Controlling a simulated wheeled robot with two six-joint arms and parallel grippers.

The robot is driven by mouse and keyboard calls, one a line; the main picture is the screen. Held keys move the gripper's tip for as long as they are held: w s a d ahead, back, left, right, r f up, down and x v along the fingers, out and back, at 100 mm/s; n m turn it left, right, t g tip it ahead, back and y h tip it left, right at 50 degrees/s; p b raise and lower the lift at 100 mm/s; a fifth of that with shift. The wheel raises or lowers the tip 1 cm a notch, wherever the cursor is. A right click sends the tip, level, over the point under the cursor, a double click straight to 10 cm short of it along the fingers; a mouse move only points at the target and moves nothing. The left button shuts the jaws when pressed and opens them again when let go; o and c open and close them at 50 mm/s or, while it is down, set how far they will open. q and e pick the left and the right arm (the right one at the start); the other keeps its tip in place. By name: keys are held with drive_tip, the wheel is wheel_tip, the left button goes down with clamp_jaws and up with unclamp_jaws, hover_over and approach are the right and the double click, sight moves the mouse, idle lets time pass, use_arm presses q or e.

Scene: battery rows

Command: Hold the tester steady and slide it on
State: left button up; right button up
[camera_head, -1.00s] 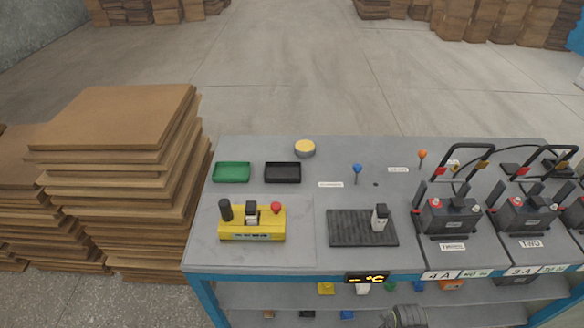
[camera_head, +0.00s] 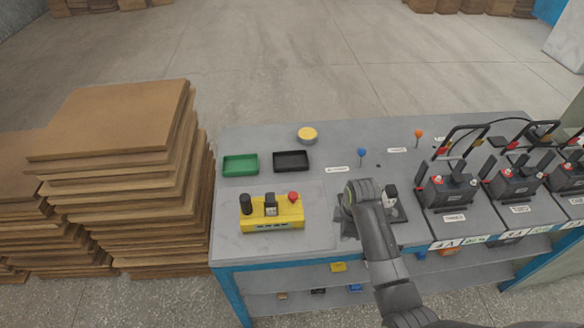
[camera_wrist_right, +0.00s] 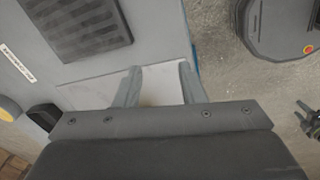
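A yellow tester box (camera_head: 271,224) with a black knob, a small grey-and-white block and a red button stands on the left part of the table in the head view. A small black-and-white device (camera_head: 391,196) stands upright on a dark ribbed mat (camera_head: 402,214), partly hidden by my right arm. The mat also shows in the right wrist view (camera_wrist_right: 80,25). My right gripper (camera_wrist_right: 160,84) is open, with nothing between its fingers, over bare pale tabletop beside the mat. Its fingertips are hidden by its own wrist in the head view. My left gripper is in neither view.
A green tray (camera_head: 240,165), a black tray (camera_head: 291,161) and a yellow disc (camera_head: 307,134) lie towards the back. Blue (camera_head: 362,153) and orange (camera_head: 418,134) knobs stand farther right. Batteries (camera_head: 447,190) with cables fill the table's right. Stacked boards (camera_head: 110,120) stand left.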

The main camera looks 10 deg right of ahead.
use_arm(q)
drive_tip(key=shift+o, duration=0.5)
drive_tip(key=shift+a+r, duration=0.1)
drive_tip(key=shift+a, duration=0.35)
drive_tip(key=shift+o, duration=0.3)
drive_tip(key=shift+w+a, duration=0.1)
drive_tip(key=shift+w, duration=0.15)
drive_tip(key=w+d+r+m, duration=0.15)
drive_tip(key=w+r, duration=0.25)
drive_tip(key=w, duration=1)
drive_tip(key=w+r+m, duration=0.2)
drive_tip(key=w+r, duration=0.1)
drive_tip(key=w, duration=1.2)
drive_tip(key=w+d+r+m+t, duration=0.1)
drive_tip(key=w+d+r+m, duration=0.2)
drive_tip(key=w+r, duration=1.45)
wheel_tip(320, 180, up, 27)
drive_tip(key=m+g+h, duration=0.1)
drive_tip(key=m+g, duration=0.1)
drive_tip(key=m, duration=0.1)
hover_over(244, 197)
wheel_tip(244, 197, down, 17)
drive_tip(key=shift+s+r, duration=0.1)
use_arm(e)
drive_tip(key=w+a+r+n+g, duration=0.1)
drive_tip(key=w+a+r+n, duration=1)
drive_tip(key=w+a+n, duration=0.2)
drive_tip(key=shift+r+g, duration=0.2)
drive_tip(key=shift+g, duration=0.1)
